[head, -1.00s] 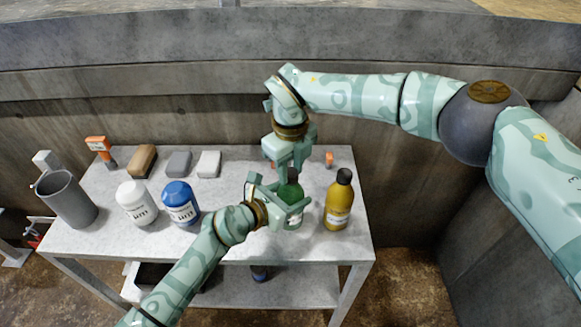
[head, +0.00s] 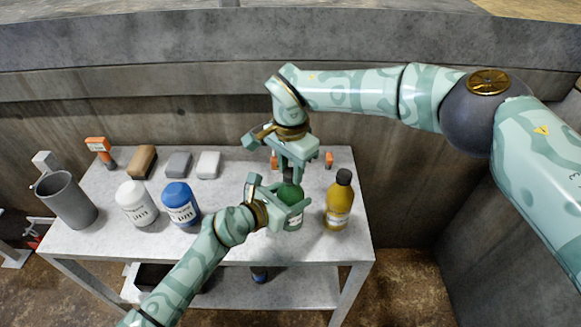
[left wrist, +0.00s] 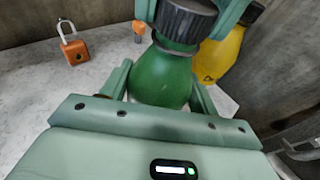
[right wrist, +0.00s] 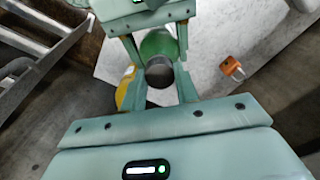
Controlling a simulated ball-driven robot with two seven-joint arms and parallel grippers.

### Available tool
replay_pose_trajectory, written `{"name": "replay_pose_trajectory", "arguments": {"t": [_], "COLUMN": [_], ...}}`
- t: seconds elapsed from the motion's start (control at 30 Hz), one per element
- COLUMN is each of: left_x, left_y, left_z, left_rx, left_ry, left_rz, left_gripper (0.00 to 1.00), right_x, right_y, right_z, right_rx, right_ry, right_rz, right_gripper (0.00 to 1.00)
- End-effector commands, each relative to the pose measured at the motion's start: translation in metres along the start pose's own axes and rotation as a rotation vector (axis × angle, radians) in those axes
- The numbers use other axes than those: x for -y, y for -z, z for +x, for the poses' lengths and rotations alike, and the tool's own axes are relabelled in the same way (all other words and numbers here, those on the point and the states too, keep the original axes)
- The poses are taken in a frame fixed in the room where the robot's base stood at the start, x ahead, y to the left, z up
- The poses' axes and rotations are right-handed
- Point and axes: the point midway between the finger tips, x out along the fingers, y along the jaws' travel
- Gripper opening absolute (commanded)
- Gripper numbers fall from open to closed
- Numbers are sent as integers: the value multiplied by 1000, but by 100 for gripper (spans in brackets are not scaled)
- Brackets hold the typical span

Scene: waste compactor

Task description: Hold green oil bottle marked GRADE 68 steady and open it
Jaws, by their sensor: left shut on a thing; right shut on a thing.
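The green oil bottle (head: 291,196) stands upright on the grey table, partly hidden by my grippers; its grade marking is not readable. My left gripper (head: 283,206) is shut on the bottle's body from the front left. The bottle's green body also shows between its fingers in the left wrist view (left wrist: 160,78). My right gripper (head: 293,176) comes from above and is shut on the dark ribbed cap (left wrist: 184,18). The cap also shows between the right fingers in the right wrist view (right wrist: 160,72). The cap sits on the bottle's neck; I see no gap.
A yellow bottle with a black cap (head: 339,203) stands close on the right. A blue bottle (head: 180,203), a white bottle (head: 136,204) and a grey bin (head: 67,200) stand to the left. Blocks (head: 179,164) and orange padlocks (left wrist: 75,46) lie behind. A concrete wall (head: 200,125) backs the table.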

Motion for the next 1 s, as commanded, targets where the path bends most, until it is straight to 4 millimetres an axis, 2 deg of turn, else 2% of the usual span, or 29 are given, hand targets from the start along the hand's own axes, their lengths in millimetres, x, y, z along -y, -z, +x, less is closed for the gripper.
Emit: {"name": "replay_pose_trajectory", "arguments": {"t": [0.27, 1.0], "left_x": [0, 0], "left_y": [0, 0], "left_z": [0, 0], "left_rx": [-1, -1], "left_ry": [1, 0], "left_rz": [-1, -1], "left_gripper": [0, 0], "right_x": [0, 0], "right_y": [1, 0], "right_z": [-1, -22], "right_rx": [-1, 0], "right_ry": [1, 0], "right_rz": [2, 2], "right_gripper": [3, 3]}}
